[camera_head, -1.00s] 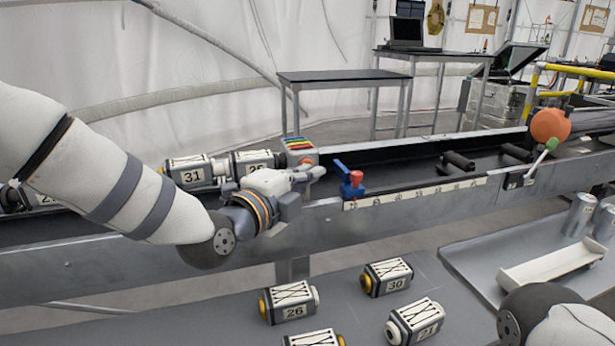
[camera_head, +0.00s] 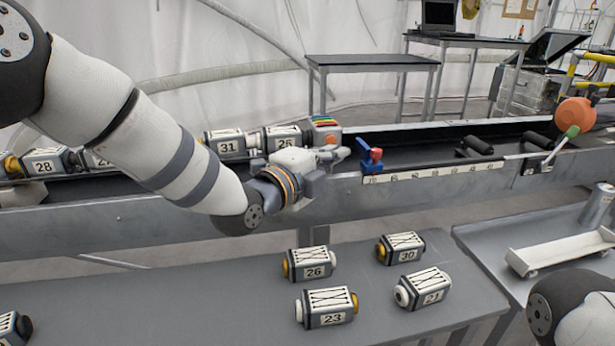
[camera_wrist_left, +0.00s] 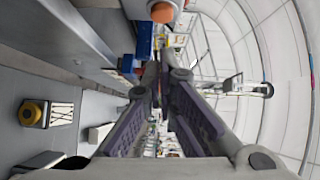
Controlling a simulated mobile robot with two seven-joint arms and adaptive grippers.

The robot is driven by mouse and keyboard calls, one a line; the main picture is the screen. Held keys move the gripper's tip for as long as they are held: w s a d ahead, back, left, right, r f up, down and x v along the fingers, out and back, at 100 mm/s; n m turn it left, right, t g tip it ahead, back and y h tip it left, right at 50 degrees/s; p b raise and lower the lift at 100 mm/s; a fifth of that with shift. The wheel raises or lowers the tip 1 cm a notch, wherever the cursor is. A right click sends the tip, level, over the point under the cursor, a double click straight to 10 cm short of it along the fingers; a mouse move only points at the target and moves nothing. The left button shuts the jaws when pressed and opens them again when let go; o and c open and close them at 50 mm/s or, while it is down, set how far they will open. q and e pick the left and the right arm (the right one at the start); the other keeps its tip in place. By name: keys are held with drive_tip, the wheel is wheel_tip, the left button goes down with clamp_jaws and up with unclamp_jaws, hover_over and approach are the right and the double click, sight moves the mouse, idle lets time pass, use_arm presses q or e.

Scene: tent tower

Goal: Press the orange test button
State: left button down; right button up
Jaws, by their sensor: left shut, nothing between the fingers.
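The orange button (camera_head: 332,139) is on the front of a small grey box (camera_head: 323,123) with coloured stripes on top, at the conveyor. In the left wrist view an orange round cap (camera_wrist_left: 162,12), seemingly the same button, shows at the top edge. My left gripper (camera_head: 344,153) is shut and empty, just in front of and slightly right of the button. Its fingertips (camera_wrist_left: 155,76) point past the button in the wrist view. I cannot tell whether they touch the box. My right arm shows at the lower right, but its gripper is out of view.
A blue clamp with a red knob (camera_head: 371,158) stands close right of my left gripper. Numbered units, including unit 31 (camera_head: 228,142), sit on the conveyor to the left. More lie on the front table (camera_head: 200,300). An orange ball (camera_head: 575,112) is farther right.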

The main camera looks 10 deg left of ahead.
use_arm(q)
drive_tip(key=v, duration=0.9)
drive_tip(key=shift+a+p, duration=0.25)
drive_tip(key=shift+p, duration=0.2)
